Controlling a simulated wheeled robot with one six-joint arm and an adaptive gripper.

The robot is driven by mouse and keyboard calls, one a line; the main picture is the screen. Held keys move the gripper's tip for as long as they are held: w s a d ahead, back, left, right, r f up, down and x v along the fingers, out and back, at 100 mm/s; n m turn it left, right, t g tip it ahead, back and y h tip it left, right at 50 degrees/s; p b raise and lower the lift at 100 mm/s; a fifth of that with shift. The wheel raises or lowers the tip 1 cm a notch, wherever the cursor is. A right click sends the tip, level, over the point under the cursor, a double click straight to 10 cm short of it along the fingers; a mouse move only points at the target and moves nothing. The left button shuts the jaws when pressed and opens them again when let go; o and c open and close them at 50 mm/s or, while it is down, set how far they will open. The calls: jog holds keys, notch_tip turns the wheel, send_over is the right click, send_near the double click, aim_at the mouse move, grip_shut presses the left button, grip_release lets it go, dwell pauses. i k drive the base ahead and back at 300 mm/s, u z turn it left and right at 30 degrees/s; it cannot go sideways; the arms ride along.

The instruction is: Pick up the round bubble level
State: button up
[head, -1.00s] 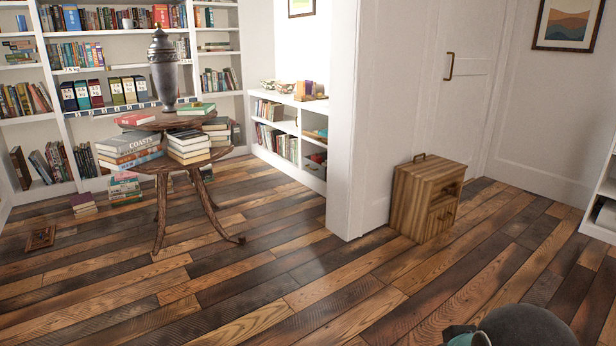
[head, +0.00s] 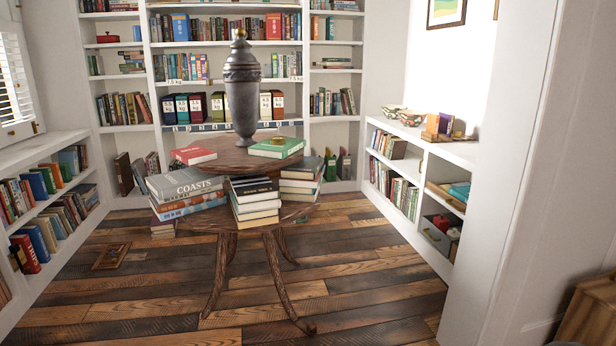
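A small round brass-coloured object (head: 279,140), which looks like the round bubble level, lies on a green book (head: 276,149). The book is on the upper tier of a round two-tier wooden table (head: 228,160), to the right of a tall dark urn (head: 242,95). The object is too small to make out a bubble or markings. My gripper is not in view.
Stacks of books (head: 186,190) crowd the table's lower tier. A red book (head: 193,155) lies on the upper tier. Shelves line the back, left and right (head: 440,150). A framed item (head: 111,256) lies on the floor. Open floor (head: 380,285) extends right of the table.

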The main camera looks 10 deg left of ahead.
aim_at(277, 140)
jog(key=u, duration=0.65)
jog(key=i, duration=1.55)
jog(key=u, duration=0.65)
